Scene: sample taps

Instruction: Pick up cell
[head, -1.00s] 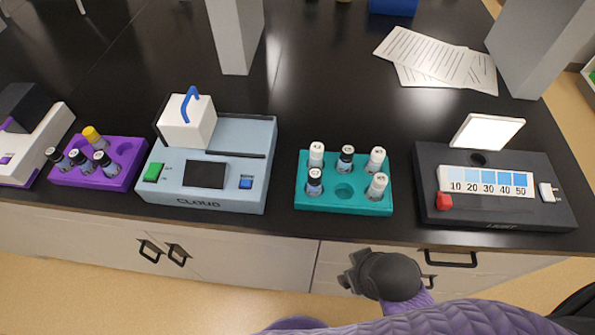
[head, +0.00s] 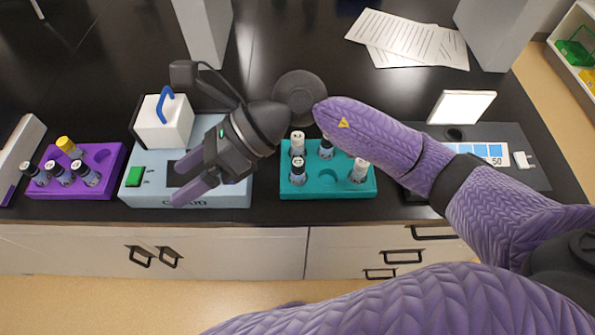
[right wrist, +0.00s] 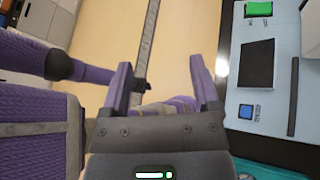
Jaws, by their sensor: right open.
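Several small capped cells stand upright in two racks in the head view. The teal rack (head: 328,191) holds white-capped cells (head: 298,147) and dark cells, partly hidden by my right forearm; one front hole is empty. The purple rack (head: 110,184) at the left holds dark cells (head: 58,171) and one yellow-capped cell (head: 70,149). My right gripper (head: 181,181) is open and empty above the front of the blue-grey CLOUD device, left of the teal rack. In the right wrist view its fingers (right wrist: 158,85) are apart over the floor. My left gripper is out of view.
The CLOUD device (head: 135,198) with a white blue-handled lid (head: 164,122) stands between the racks. A dark light meter (head: 535,180) with a white panel (head: 460,107) is at the right. Grey pillars (head: 205,35) rise behind. Papers (head: 410,40) lie at the back.

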